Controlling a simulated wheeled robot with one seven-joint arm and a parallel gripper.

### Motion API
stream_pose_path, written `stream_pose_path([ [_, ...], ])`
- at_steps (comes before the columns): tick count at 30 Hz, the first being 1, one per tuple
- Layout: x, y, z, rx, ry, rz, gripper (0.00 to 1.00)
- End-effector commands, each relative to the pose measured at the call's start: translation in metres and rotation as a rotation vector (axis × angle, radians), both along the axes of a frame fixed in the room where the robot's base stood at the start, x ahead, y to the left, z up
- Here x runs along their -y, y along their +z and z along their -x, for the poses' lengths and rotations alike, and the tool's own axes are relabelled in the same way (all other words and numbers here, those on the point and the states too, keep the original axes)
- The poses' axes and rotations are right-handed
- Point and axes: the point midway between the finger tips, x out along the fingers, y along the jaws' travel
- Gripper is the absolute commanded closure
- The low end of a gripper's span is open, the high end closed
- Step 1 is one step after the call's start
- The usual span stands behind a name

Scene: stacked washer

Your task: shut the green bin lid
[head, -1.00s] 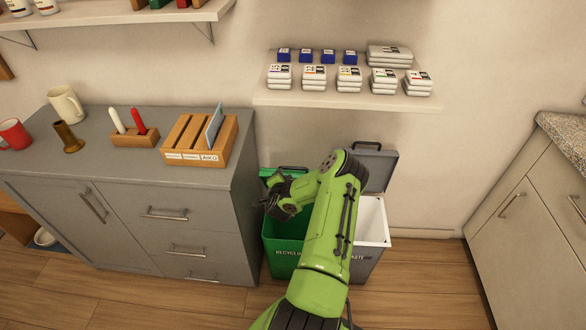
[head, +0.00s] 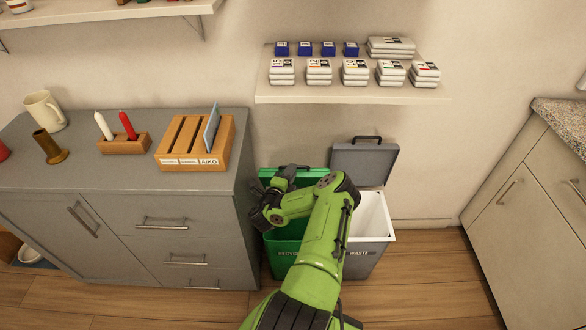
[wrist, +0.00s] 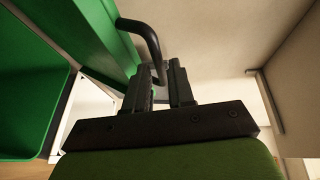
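The green bin (head: 283,258) stands on the floor between the grey cabinet and the grey bin. Its green lid (head: 312,178) is raised at the back, partly hidden by my arm; the lid's inner side also shows in the wrist view (wrist: 108,38). In the wrist view the lid's black handle (wrist: 147,32) curves down towards my gripper (wrist: 160,82). The two fingers are apart, with the handle's lower end showing between or just beyond them. I cannot tell whether they touch it. In the head view my gripper (head: 283,178) is over the bin's left side, at the raised lid.
The grey waste bin (head: 372,225) stands close on the right with its grey lid (head: 365,163) raised. The grey cabinet (head: 150,215) is close on the left. A wall shelf with boxes (head: 350,92) hangs above the bins. Floor (head: 420,280) to the right is clear.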

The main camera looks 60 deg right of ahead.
Motion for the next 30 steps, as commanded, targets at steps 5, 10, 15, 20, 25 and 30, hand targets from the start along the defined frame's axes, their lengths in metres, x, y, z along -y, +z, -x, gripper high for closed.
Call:
stream_pose_path([
  [5, 0.03, -0.005, -0.002, -0.001, -0.001, 0.002, 0.77],
  [10, 0.037, -0.004, -0.003, -0.002, 0.001, -0.001, 0.77],
  [15, 0.037, -0.004, -0.003, -0.002, 0.002, -0.001, 0.8],
  [20, 0.037, -0.004, -0.003, -0.002, 0.002, -0.001, 1.0],
  [25, 0.036, -0.004, -0.003, -0.002, 0.002, -0.001, 1.0],
  [30, 0.036, -0.005, -0.003, -0.003, 0.003, -0.001, 1.0],
])
